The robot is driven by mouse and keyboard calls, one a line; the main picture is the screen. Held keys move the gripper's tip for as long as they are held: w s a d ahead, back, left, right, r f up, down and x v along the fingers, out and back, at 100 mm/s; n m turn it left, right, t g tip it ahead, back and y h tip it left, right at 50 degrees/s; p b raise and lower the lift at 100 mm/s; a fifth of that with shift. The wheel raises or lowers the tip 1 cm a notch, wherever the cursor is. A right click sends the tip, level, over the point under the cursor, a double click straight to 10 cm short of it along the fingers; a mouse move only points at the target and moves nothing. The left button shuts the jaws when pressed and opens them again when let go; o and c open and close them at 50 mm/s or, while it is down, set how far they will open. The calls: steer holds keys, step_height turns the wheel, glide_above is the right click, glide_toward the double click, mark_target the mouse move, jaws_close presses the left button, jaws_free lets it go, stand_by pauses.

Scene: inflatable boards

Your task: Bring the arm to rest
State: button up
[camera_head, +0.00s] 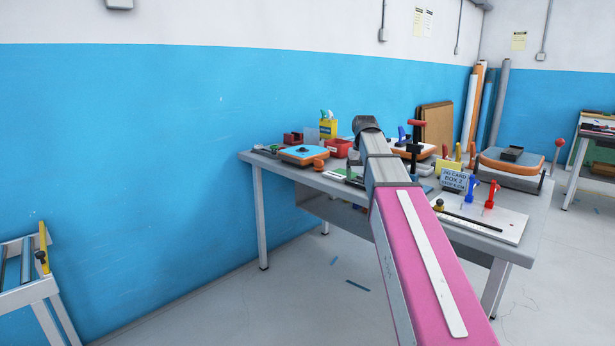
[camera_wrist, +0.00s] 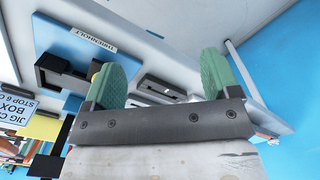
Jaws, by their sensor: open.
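My arm (camera_head: 415,240) shows in the head view as a pink link with a white strip. It reaches from the lower right toward the workbench (camera_head: 262,215), ending at a dark joint. My gripper is hidden from the head view behind the arm. In the wrist view, my gripper (camera_wrist: 162,76) has two green finger pads set well apart, with nothing held between them. Behind the fingers lie the grey bench surface and a blue panel (camera_wrist: 85,50) with a white label.
The bench carries an orange-and-blue device (camera_head: 304,155), a sign card (camera_head: 453,180), a white board (camera_head: 490,220) with red and blue clamps, and an orange-rimmed device (camera_head: 511,163). A rack (camera_head: 25,280) stands at lower left. Floor between rack and bench is mostly clear.

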steer(key=s+f, duration=0.7)
steer(key=f, duration=0.5)
steer(key=s+f, duration=0.7)
steer(key=f, duration=0.6)
steer(key=s+f, duration=0.7)
steer(key=f, duration=0.5)
steer(key=shift+s+f, duration=0.2)
steer(key=shift+s, duration=0.2)
